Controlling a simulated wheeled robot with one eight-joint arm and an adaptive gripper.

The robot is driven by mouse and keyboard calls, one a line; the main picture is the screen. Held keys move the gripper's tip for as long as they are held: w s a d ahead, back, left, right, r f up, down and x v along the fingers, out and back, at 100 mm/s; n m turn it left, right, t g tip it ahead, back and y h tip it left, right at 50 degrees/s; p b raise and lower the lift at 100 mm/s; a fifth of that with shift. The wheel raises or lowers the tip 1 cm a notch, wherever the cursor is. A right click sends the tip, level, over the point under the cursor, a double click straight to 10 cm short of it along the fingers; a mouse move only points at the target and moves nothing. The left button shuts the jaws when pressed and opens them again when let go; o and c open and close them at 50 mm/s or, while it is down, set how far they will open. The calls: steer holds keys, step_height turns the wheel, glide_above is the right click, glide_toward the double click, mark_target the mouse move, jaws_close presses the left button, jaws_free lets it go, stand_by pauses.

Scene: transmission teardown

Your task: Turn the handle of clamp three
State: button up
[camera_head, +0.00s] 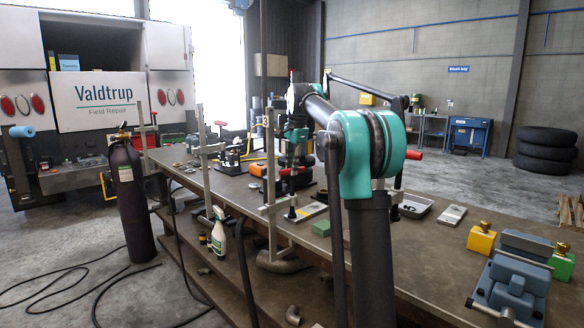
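Upright grey bar clamps stand along the workbench's edge: one at the far left (150,140), one in the middle (203,150) and a nearer one (270,180). Another stands partly behind my arm, with a red handle (413,154) showing at its right. Red handles also show by the far left and middle clamps. My arm reaches away over the bench, and my gripper (294,160) points down just right of the nearer clamp. Its fingers are small and partly hidden; contact is unclear.
The workbench (440,258) holds small parts, a tray (414,206), a blue vise (512,285) and yellow and green blocks at right. A spray bottle (219,235) stands on the lower shelf. A dark gas cylinder (130,195) and hoses are on the floor at left.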

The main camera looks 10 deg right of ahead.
steer(key=shift+o, duration=1.2)
step_height(320, 180, up, 12)
steer(key=s, duration=0.2)
steer(key=shift+d+f, duration=0.15)
steer(key=shift+d, duration=0.3)
steer(key=shift+s, duration=0.1)
